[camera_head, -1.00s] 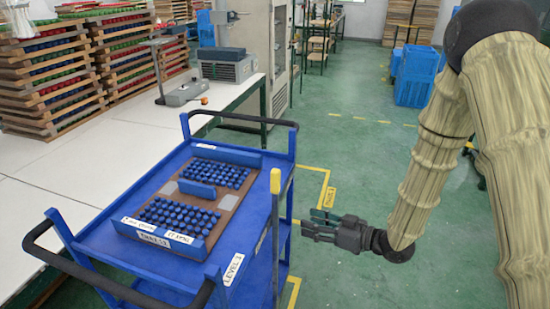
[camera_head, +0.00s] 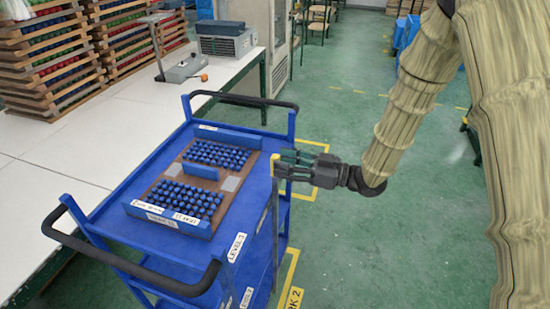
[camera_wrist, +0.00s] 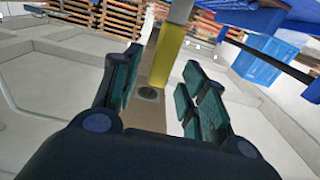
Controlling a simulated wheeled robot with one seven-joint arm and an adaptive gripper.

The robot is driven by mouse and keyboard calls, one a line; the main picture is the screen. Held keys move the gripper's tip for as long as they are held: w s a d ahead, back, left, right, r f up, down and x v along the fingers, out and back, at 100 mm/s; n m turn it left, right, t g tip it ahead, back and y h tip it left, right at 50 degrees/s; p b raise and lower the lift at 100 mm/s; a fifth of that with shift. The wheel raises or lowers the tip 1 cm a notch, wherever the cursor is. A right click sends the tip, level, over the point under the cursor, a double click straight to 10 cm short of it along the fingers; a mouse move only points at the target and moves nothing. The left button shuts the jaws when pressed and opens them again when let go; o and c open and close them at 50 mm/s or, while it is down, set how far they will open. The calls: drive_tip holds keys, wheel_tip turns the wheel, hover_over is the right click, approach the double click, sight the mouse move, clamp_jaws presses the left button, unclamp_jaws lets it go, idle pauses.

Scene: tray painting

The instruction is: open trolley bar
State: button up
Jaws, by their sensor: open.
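The trolley bar is a thin upright bar with a yellow end (camera_head: 275,166) at the right side of the blue trolley (camera_head: 259,205). In the head view my gripper (camera_head: 284,163) is level with this yellow end, its fingers pointing left and partly overlapping it. In the wrist view the yellow part of the bar (camera_wrist: 167,58) stands between my two spread green-padded fingers, near their tips. My gripper is open and not closed on the bar. Whether a finger touches it, I cannot tell.
The trolley carries a brown tray (camera_head: 203,171) with rows of blue pieces. It stands beside a long white table (camera_head: 110,130). Stacked wooden trays (camera_head: 50,60) stand at the back left. Green floor (camera_head: 400,240) is clear to the right.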

drive_tip(key=shift+x, duration=1.55)
drive_tip(key=shift+c, duration=0.4)
clamp_jaws()
